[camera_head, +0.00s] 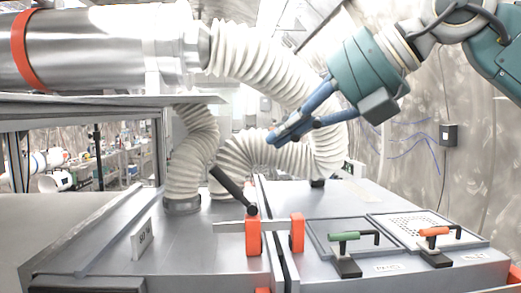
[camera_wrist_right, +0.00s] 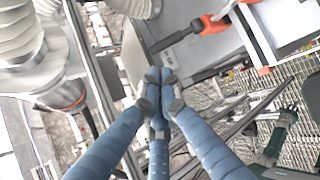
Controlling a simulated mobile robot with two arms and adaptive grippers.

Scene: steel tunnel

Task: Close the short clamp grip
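On the steel box top stands a clamp with two orange blocks (camera_head: 253,237), a flat steel bar and a black handle (camera_head: 231,188) tilted up to the left. Two smaller clamps, one with a green grip (camera_head: 344,236) and one with an orange grip (camera_head: 434,231), sit at the right. I cannot tell which is the short clamp. My right gripper (camera_head: 276,138) hangs above and behind the black handle, apart from it. In the right wrist view its blue fingers (camera_wrist_right: 160,78) meet at the tips with nothing visible between them. An orange clamp part (camera_wrist_right: 214,23) with a dark handle shows beyond them. My left gripper is not visible.
White corrugated hoses (camera_head: 285,158) rise behind the clamps, close to my right fingers. A large steel cylinder (camera_head: 90,50) and a shelf occupy the upper left. A perforated plate (camera_head: 415,222) lies at the right. The left box top is mostly clear.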

